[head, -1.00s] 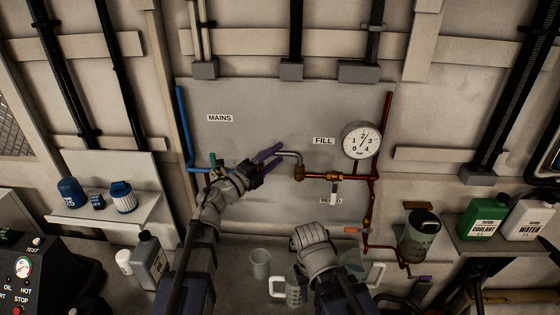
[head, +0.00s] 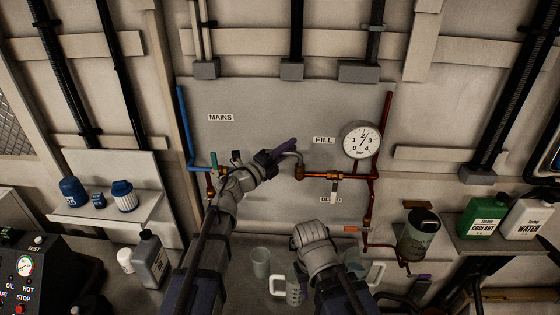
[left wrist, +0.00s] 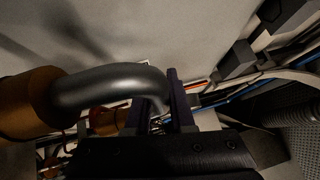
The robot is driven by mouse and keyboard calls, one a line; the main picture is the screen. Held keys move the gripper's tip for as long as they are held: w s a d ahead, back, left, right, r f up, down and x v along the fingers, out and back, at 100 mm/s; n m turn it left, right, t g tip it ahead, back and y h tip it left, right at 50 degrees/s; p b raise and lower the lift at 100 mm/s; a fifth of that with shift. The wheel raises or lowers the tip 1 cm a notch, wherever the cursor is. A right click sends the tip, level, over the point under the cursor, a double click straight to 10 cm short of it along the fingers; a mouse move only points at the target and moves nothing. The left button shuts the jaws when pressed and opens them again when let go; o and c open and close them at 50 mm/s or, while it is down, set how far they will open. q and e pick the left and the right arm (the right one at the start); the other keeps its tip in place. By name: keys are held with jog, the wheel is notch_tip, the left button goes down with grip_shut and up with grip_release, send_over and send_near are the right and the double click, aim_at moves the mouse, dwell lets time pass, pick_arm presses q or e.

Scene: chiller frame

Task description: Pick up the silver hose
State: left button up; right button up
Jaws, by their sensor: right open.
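The silver hose (head: 293,156) is a short bent grey tube at the middle of the wall panel, joined to a brass fitting (head: 299,173) under the FILL label. My left gripper (head: 284,148) is at the bend's free end. In the left wrist view, the hose (left wrist: 105,86) curves down between the two dark purple fingers (left wrist: 160,108), which stand close on both sides of it. The hose's tip is hidden between them. My right gripper (head: 312,236) is low in front of the panel, away from the hose, its fingers hard to make out.
A gauge (head: 362,140) and copper pipes are right of the hose. A blue pipe (head: 184,125) is at left. Clear jugs (head: 295,290) and a cup (head: 261,262) stand below. A shelf at right holds a green coolant jug (head: 482,218) and a white water jug (head: 530,216).

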pick_arm(q)
grip_shut()
dwell(0.4)
notch_tip(320, 180, up, 10)
jog(key=p, duration=1)
